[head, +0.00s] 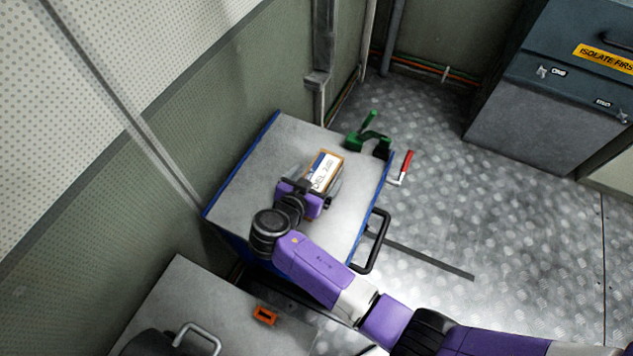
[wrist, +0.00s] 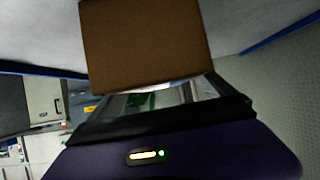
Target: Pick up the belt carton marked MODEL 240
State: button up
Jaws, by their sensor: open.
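The belt carton (head: 326,168) lies on the grey top of a blue-edged cart (head: 262,150). It is brown with a white and blue label, of which "DEL 240" can be read; the rest is hidden by my gripper. My gripper (head: 318,193) is open and sits at the near end of the carton, partly covering it. In the wrist view the carton's plain brown face (wrist: 145,45) fills the upper middle, close to the open fingers (wrist: 160,100). I cannot tell whether the fingers touch the carton or how far it lies between them.
A red-handled tool (head: 405,166) shows just off the cart's right edge. A black cart handle (head: 376,242) juts out at the right. The patterned wall is close on the left.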

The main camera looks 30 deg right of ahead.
jog(key=shift+f, duration=0.1)
jog(key=shift+c, duration=0.2)
jog(key=c, duration=1.8)
jog(key=shift+w, duration=0.1)
jog(key=shift+c, duration=0.3)
jog(key=shift+r, duration=0.2)
